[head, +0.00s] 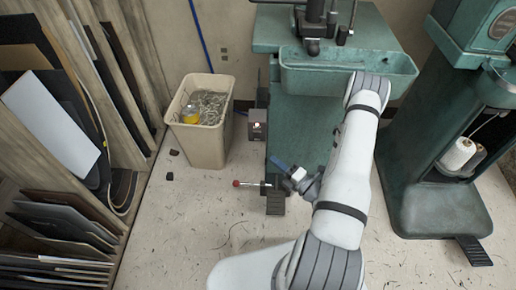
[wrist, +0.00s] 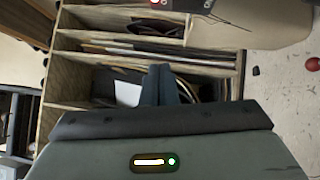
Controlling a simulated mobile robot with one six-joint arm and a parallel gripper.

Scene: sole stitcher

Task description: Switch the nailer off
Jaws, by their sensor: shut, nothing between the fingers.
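The nailer appears to be the teal machine (head: 300,115) in the middle of the head view, with a tray-like basin on top. A dark switch box (head: 258,130) with a small pale and red spot sticks out from its left side. A dark box with a red spot, probably the same one, is cut off at the top edge of the wrist view (wrist: 192,8). My gripper (head: 275,162) is shut and empty, below and slightly right of the box, apart from it. Its blue fingers also show together in the wrist view (wrist: 160,85).
A lever with a red knob (head: 236,183) sticks out left, just below my gripper; the knob shows in the wrist view (wrist: 313,64). A beige bin (head: 205,145) of scraps stands left. A wooden rack (head: 120,215) of sheets fills the far left. Another teal machine (head: 430,200) stands right.

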